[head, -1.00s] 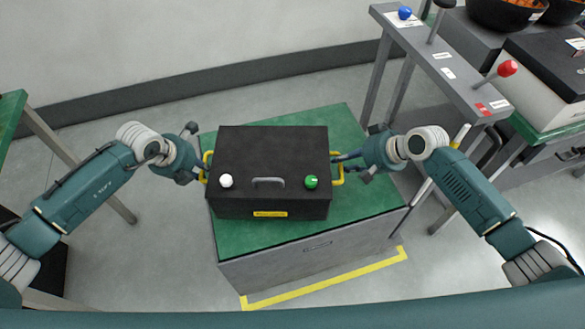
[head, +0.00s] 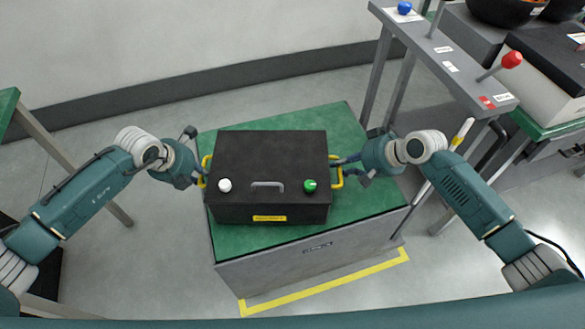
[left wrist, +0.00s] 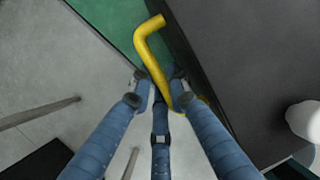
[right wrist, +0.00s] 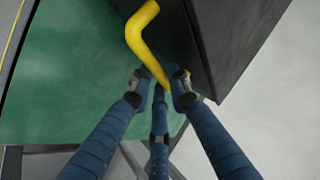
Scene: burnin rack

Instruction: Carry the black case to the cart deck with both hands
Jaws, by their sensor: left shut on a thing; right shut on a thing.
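The black case (head: 270,160) is over the green-topped cart deck (head: 330,118) in the head view, with a yellow handle on each side. I cannot tell whether its underside touches the deck. My left gripper (head: 200,176) is shut on the left yellow handle (left wrist: 150,45), which shows between its fingers in the left wrist view. My right gripper (head: 342,170) is shut on the right yellow handle (right wrist: 145,40). The case looks about level, with a white knob (head: 225,185), a grey top handle (head: 267,186) and a green knob (head: 310,185) towards me.
A grey stand (head: 440,60) with a blue knob (head: 404,8) and a red-topped lever (head: 512,59) stands close to the right of the cart. Yellow tape (head: 330,283) marks the floor in front. A green-topped table (head: 8,105) is at the left edge.

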